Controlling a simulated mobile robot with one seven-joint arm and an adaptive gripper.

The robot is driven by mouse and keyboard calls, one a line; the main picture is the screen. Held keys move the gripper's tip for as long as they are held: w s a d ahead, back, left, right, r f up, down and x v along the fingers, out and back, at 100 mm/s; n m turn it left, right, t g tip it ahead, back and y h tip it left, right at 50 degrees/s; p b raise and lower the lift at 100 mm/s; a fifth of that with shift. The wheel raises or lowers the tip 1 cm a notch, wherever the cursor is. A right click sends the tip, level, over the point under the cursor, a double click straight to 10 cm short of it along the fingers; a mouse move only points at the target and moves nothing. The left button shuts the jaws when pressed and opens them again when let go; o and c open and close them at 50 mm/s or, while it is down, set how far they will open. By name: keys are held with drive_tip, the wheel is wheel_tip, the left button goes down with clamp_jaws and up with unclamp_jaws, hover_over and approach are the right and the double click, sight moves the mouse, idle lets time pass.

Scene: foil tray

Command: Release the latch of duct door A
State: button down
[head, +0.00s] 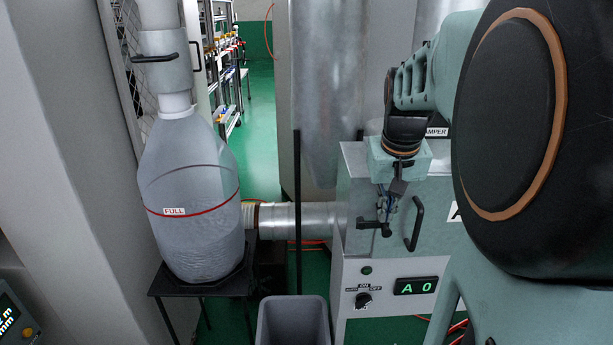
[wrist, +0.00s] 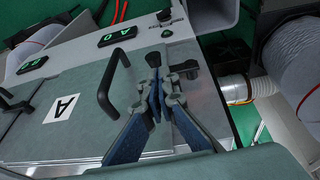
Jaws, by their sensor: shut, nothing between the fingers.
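Duct door A is a grey-green panel with a white "A" label, seen in the wrist view (wrist: 85,125) and in the head view (head: 405,245). A black pull handle (head: 415,225) stands on it, also at left in the wrist view (wrist: 112,85). The black latch (head: 372,226) is at the door's left edge in the head view and right of the fingers in the wrist view (wrist: 190,70). My gripper (head: 387,203) is shut and empty, just above the latch. In the wrist view its fingertips (wrist: 154,68) lie close to the latch; I cannot tell whether they touch.
A control panel below the door has a green "A 0" display (head: 416,286) and a black selector knob (head: 363,300). A metal duct pipe (head: 300,221) joins the box at left. A clear collection bag (head: 192,205) marked FULL stands further left. A grey bin (head: 293,322) is in front.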

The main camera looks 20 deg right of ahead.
drive_tip(key=shift+s+d+f+b, duration=0.1)
drive_tip(key=shift+d+f+b, duration=0.15)
drive_tip(key=shift+f+b, duration=0.55)
drive_tip(key=shift+f, duration=0.2)
drive_tip(key=shift+p, duration=0.35)
drive_tip(key=shift+s+d+y, duration=0.1)
drive_tip(key=shift+d+y, duration=0.05)
drive_tip(key=shift+y, duration=0.15)
